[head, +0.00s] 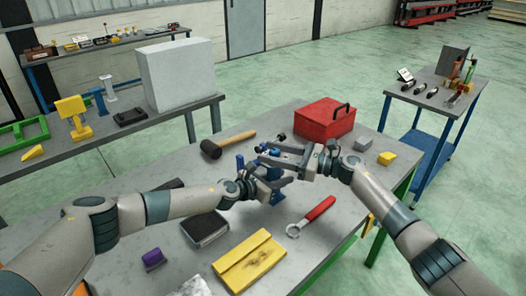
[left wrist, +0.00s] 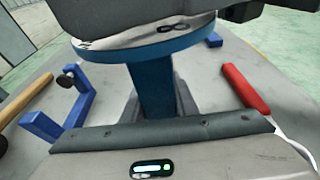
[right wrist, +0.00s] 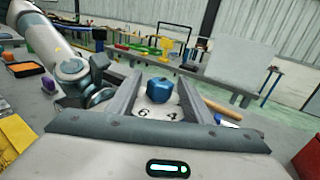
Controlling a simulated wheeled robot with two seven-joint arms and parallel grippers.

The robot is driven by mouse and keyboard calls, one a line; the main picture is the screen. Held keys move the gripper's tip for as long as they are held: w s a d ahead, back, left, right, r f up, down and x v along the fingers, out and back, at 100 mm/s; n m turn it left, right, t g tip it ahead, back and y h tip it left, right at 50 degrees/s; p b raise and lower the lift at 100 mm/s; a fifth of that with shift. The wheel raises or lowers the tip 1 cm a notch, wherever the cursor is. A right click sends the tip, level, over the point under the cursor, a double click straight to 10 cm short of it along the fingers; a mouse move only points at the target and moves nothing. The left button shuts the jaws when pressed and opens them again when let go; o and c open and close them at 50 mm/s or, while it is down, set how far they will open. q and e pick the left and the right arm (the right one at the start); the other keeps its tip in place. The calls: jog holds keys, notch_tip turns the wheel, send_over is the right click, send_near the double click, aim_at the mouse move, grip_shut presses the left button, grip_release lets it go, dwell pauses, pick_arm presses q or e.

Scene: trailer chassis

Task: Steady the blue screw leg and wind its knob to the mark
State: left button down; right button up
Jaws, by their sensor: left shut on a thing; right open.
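The blue screw leg (head: 279,193) stands upright on the grey table. My left gripper (head: 276,181) is shut around its blue column, which shows between the fingers in the left wrist view (left wrist: 152,88). A round blue plate (left wrist: 146,51) with a white dial tops the column. The blue faceted knob (right wrist: 160,92) sits on the white dial (right wrist: 157,112), where the figures 6 and 4 are readable. My right gripper (right wrist: 158,90) is open above the dial, one finger on each side of the knob, apparently clear of it. The dial's target mark cannot be made out.
A blue bracket with a black screw (left wrist: 70,112), a mallet (head: 228,144), a red toolbox (head: 322,119), a red-handled wrench (head: 313,214) and a yellow folder (head: 248,262) lie around the leg. A dark-topped box (head: 206,228) lies in front.

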aim_at(266, 153)
jog(key=shift+x, duration=1.55)
jog(key=c, duration=1.1)
jog(key=shift+o, duration=0.2)
jog(key=shift+w+f+m+t+h, duration=0.15)
jog(key=shift+m+t+h, duration=0.2)
jog(key=shift+t, duration=0.25)
jog(key=shift+w+d+m+t+h, duration=0.25)
jog(key=shift+m+t+h, duration=0.35)
jog(key=shift+m+t, duration=0.3)
jog(key=shift+w+d+m+t+h, duration=0.2)
jog(key=shift+m+t+h, duration=0.4)
jog(key=shift+t, duration=0.5)
jog(key=shift+w+a+r+m+t+h, duration=0.1)
jog(key=shift+a+r+m+t+h, duration=0.1)
jog(key=shift+m+t+h, duration=0.3)
jog(key=shift+w+a+r+m+t+h, duration=0.1)
jog(key=shift+r+m+t+h, duration=0.2)
jog(key=shift+t, duration=0.3)
jog(key=shift+w+d+f+m+t+h, duration=0.2)
jog(key=shift+d+m+t+h, duration=0.15)
jog(key=shift+m+t+h, duration=0.55)
jog(key=shift+w+d+f+m+t+h, duration=0.15)
jog(key=shift+d+m+t+h, duration=0.35)
jog(key=shift+m+h, duration=0.6)
jog(key=shift+s+t+h, duration=0.1)
jog(key=shift+t+h, duration=0.2)
jog(key=shift+h, duration=0.15)
